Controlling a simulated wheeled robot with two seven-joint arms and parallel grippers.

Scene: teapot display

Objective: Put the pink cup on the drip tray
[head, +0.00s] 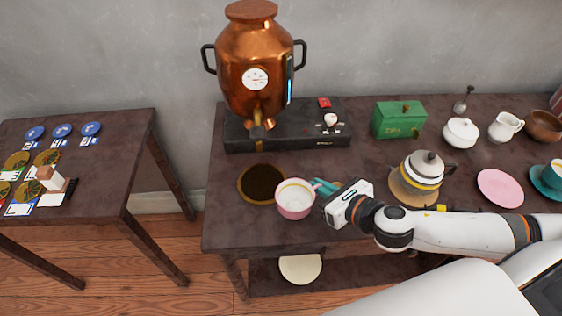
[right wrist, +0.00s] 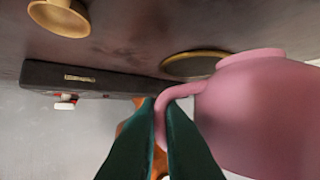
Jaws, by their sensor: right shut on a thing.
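The pink cup (head: 295,200), pale inside, is upright just right of the drip tray and toward me. The drip tray (head: 262,183) is a round dark disc with a golden rim, lying on the table in front of the urn's base. My right gripper (head: 323,187) is shut on the cup's handle from the right. The right wrist view shows its green fingers (right wrist: 163,110) pinching the handle of the pink cup (right wrist: 255,110). There the cup's foot appears apart from the table, with part of the drip tray (right wrist: 195,64) behind it. My left gripper is not in view.
The copper urn (head: 254,65) stands on a black base (head: 290,138) behind the tray. A kettle (head: 424,172), a green box (head: 399,119) and a pink saucer (head: 500,188) are to the right. Bare tabletop lies left and front of the tray. A side table (head: 95,165) is at left.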

